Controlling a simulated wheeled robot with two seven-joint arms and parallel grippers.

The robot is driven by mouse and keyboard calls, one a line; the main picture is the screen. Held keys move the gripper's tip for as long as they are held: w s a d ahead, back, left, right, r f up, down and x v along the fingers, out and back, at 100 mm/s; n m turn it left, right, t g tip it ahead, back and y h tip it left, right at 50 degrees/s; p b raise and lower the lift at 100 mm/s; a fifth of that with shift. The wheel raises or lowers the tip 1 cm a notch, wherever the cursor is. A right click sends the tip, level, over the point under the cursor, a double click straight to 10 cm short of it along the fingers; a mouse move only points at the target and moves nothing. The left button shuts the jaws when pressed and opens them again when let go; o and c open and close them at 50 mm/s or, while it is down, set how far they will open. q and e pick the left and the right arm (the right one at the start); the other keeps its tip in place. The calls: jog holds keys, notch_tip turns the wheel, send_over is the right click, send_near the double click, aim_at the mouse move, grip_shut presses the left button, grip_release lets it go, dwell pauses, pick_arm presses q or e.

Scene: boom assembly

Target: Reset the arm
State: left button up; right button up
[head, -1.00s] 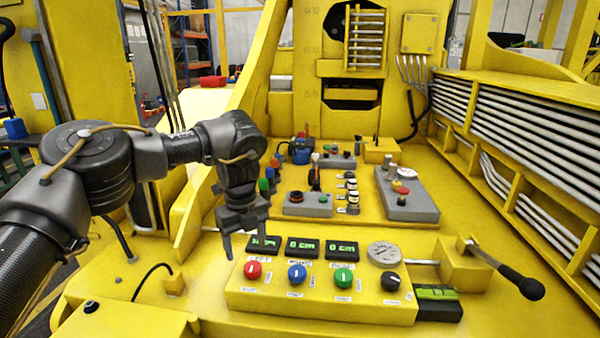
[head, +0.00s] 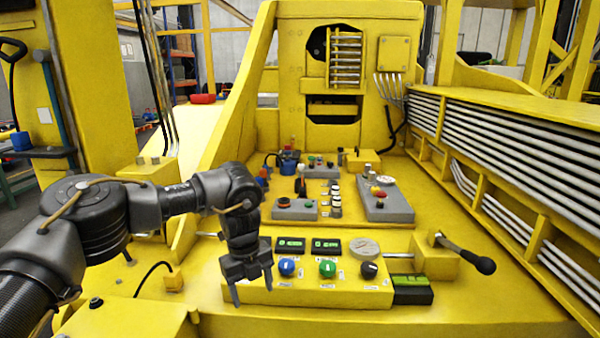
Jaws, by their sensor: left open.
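My left gripper (head: 251,290) is open and empty, fingers pointing down, in front of the left end of the yellow control box. The red knob and the leftmost display, seen earlier, are hidden behind it. I cannot tell whether the fingers touch the box. A blue knob (head: 287,267), a green knob (head: 327,269) and a black knob (head: 369,270) show to its right. Two green-lit displays (head: 290,245) (head: 326,246) and a round gauge (head: 364,247) sit behind them. A black-handled lever (head: 478,263) stands at the right. My right gripper is out of view.
Grey button boxes (head: 386,201) (head: 296,210) stand on the yellow deck behind the control box. A black box with a green top (head: 412,290) sits at its right end. Silver pipes (head: 520,150) line the right side. A sloping yellow wall (head: 226,140) rises at left.

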pick_arm(q)
jog(key=s+d+f+m+h, duration=0.1)
jog(key=s+d+f+h, duration=0.1)
jog(key=s+d+f, duration=0.4)
jog(key=s+d+f+m+h, duration=0.1)
jog(key=s+d+f+h, duration=0.15)
jog(key=d+f, duration=0.4)
jog(key=s+d+r+n+t+h, duration=0.1)
jog(key=s+d+n+h, duration=0.15)
jog(key=s+d, duration=0.35)
jog(key=s+d+r+n+t+h, duration=0.1)
jog(key=s+d+n+h, duration=0.2)
jog(key=d, duration=0.5)
jog(key=a+f+n+t+y, duration=0.35)
jog(key=a+n+t, duration=0.35)
jog(key=a+n, duration=0.8)
jog(key=s+a+f+n+g+y, duration=0.3)
jog(key=s+a+f+n+y, duration=0.15)
jog(key=s+a, duration=0.7)
jog(key=s+a+f+n+g+y, duration=0.25)
jog(key=s+a+f+n, duration=0.25)
jog(key=s+a, duration=0.65)
notch_tip(320, 180, down, 26)
jog(key=w+a+r+g, duration=0.1)
jog(key=w+a, duration=0.1)
jog(key=s+a+f+m+g, duration=0.1)
jog(key=s+a+f, duration=0.1)
jog(key=s+f, duration=1.4)
jog(key=shift+s+a, duration=0.25)
jog(key=shift+a, duration=0.15)
